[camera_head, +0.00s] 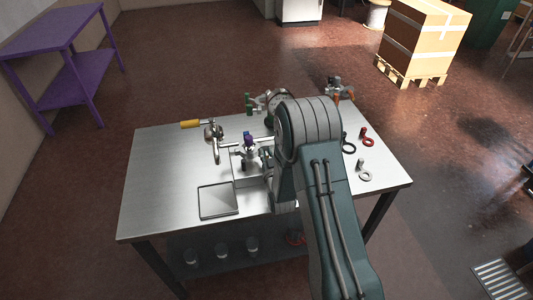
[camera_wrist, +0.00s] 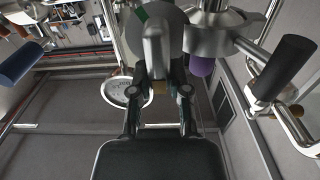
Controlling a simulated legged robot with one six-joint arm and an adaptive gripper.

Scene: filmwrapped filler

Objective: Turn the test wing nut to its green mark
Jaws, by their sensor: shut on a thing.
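In the wrist view, the test wing nut (camera_wrist: 153,48) is a grey upright wing in front of a round grey metal disc. A green mark (camera_wrist: 140,15) shows on the disc's upper left, beside the wing's top. My gripper (camera_wrist: 160,74) has one finger on each side of the wing's lower part and is shut on it. The wing looks roughly upright, its top slightly to the right of the green mark. In the head view, my arm covers the gripper and the wing nut.
The steel table (camera_head: 155,190) carries pipework with a purple knob (camera_head: 248,138), a yellow handle (camera_head: 190,124) and a flat tray (camera_head: 218,201). Dark-gripped handles (camera_wrist: 285,66) and a round gauge (camera_wrist: 122,92) stand close by. A red ring tool (camera_head: 367,137) lies at right. The table's front left is clear.

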